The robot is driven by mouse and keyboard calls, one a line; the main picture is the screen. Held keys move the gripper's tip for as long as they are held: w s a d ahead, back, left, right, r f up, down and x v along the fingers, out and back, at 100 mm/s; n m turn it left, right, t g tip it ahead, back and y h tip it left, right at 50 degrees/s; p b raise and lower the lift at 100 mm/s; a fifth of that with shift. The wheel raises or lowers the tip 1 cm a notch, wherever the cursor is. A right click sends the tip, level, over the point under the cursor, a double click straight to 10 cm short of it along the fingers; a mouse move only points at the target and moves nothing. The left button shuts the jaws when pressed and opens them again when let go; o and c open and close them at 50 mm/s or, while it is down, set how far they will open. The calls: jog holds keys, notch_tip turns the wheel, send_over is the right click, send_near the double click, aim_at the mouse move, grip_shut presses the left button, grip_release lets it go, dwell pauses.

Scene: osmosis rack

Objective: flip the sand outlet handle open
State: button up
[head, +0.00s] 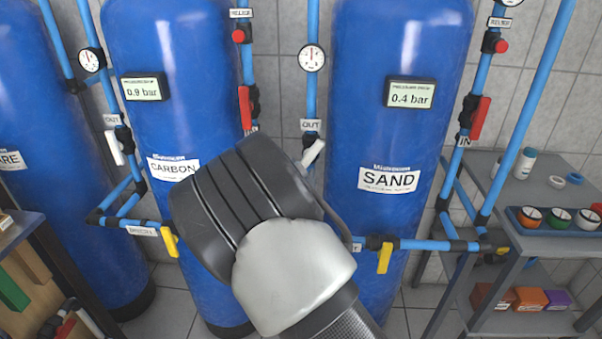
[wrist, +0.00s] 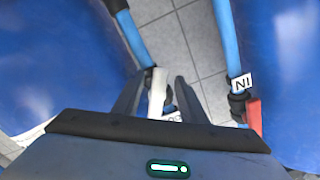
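The sand tank (head: 395,130) is blue and labelled SAND. To its left in the head view, a blue pipe carries an OUT tag (head: 310,125). Just below the tag is a white outlet handle (head: 313,152), tilted, its lower part near my gripper body. In the wrist view the white handle (wrist: 157,92) stands between the two dark fingers of my gripper (wrist: 160,78). The fingers are apart, with the handle nearer the left one. I cannot tell whether they touch it. In the head view my wrist hides the fingers.
The carbon tank (head: 160,60) stands to the left. Its red inlet handle (head: 245,108) is close to my gripper; a red handle (wrist: 254,115) beside an IN tag shows in the wrist view. A yellow handle (head: 384,257) hangs from the lower pipe. A grey shelf (head: 490,200) stands at right.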

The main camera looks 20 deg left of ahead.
jog(key=shift+c, duration=0.2)
grip_shut()
jog(key=shift+f, duration=0.1)
jog(key=shift+w+d+f+n+b, duration=0.1)
jog(key=shift+d+n+b, duration=0.3)
jog(key=shift+n, duration=0.7)
jog(key=shift+w+d+f+n+b, duration=0.1)
jog(key=shift+d+n+b, duration=0.3)
jog(key=shift+n, duration=0.7)
jog(key=shift+d+f+n+b, duration=0.15)
jog(key=shift+n+b, duration=0.4)
jog(key=shift+n, duration=0.55)
jog(key=shift+r, duration=0.1)
jog(key=shift+o, duration=0.2)
grip_release()
